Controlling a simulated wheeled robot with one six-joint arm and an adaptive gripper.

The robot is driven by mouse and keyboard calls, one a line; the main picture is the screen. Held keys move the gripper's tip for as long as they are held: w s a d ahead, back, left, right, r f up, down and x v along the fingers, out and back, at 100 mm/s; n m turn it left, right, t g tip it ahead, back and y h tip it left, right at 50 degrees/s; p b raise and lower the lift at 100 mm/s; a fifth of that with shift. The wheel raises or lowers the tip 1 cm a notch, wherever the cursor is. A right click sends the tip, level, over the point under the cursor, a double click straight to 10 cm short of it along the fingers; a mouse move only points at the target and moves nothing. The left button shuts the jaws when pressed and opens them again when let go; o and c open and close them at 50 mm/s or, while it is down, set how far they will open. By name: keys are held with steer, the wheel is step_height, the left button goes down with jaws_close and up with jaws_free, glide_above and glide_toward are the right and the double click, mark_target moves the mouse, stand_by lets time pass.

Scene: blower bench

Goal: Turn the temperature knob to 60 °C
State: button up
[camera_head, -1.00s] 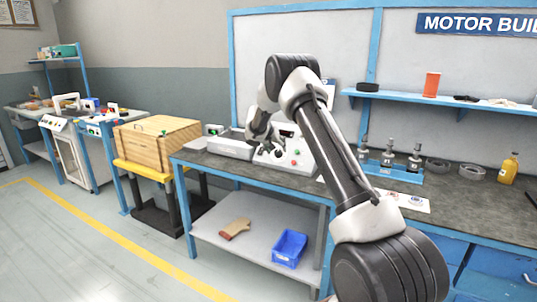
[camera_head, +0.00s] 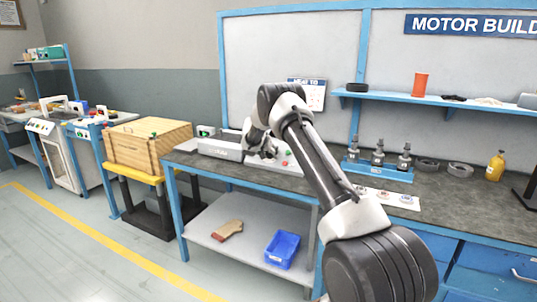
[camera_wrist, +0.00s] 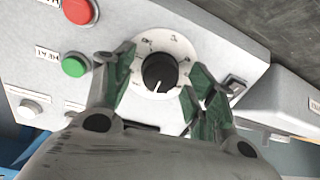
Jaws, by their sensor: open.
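The temperature knob (camera_wrist: 160,72) is black with a pale pointer line and sits on a round white dial (camera_wrist: 150,44) with small marks, too small to read surely. It is on the light grey control panel (camera_wrist: 215,42), which the head view shows on the bench behind my arm. My gripper (camera_wrist: 158,98) is open in the wrist view, with a green-padded finger on each side of the knob. The fingers look apart from the knob; I cannot tell whether they touch the panel. In the head view my gripper (camera_head: 265,150) is small and partly hidden.
A red button (camera_wrist: 77,10) and a green button (camera_wrist: 74,65) are left of the dial, and a dark switch (camera_wrist: 235,86) is right of it. A blue fixture (camera_head: 378,171) is to the right.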

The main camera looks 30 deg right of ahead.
steer(key=c, duration=1)
steer(key=shift+c, duration=0.2)
